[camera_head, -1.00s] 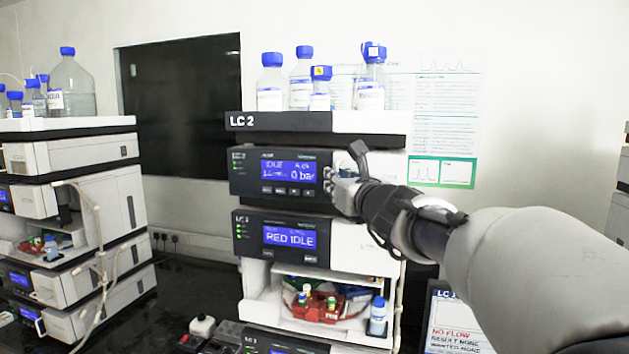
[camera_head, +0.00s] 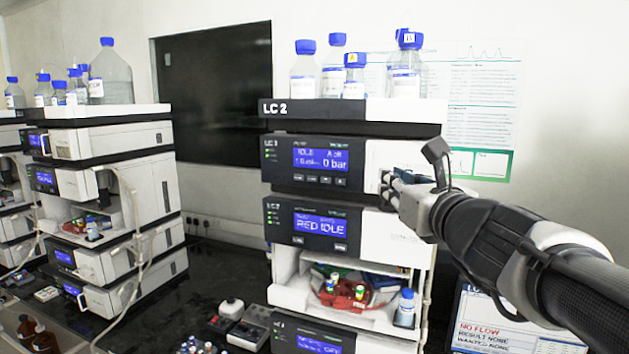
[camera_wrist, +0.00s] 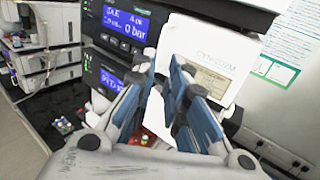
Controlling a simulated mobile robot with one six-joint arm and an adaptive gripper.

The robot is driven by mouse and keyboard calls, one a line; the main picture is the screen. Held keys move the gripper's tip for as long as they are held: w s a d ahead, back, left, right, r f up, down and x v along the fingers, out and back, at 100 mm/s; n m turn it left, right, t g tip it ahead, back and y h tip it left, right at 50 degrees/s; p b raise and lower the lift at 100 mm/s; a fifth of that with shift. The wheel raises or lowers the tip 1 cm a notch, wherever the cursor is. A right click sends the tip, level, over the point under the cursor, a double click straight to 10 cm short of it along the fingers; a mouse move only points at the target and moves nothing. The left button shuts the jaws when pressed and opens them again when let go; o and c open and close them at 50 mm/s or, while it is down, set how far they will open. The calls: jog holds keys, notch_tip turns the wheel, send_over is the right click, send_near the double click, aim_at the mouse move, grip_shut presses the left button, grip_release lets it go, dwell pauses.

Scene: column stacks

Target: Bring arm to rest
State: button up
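My gripper (camera_head: 388,188) is in front of the white right-hand part of the LC 2 column stack (camera_head: 385,158) in the head view, level with the pump module showing "IDLE" and "0 bar" (camera_head: 321,160). In the wrist view, the two blue-padded fingers of my gripper (camera_wrist: 164,72) stand apart with nothing between them, and white panel shows behind the gap. I cannot tell whether the fingertips touch the panel. The arm reaches in from the lower right.
Blue-capped bottles (camera_head: 304,70) stand on top of the stack. An open tray bay (camera_head: 290,292) holds a red rack and small vials. A sign reading "NO FLOW" (camera_head: 485,330) stands below my arm. Another stack (camera_head: 110,150) is at left. Dark bench shows between the stacks.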

jog(key=s+a+f+n+g+y+b, duration=0.2)
jog(key=s+a+f+n+g, duration=0.2)
jog(key=s+a+f+n, duration=0.4)
jog(key=s+a+f+n+g+y+b, duration=0.1)
jog(key=s+a+f+n+g+y, duration=0.2)
jog(key=s+f+n, duration=0.6)
jog(key=s+d+f+n+g+h+b, duration=0.1)
jog(key=s+d+f+n+g+h, duration=0.2)
jog(key=s+f+n, duration=0.4)
jog(key=s+d+f+n+g+h+b, duration=0.2)
jog(key=s+d+f+n, duration=0.4)
jog(key=f+n, duration=0.4)
notch_tip(320, 180, down, 2)
jog(key=g+h, duration=0.1)
jog(key=h, duration=0.1)
jog(key=shift+s+h, duration=0.4)
jog(key=shift+f, duration=0.1)
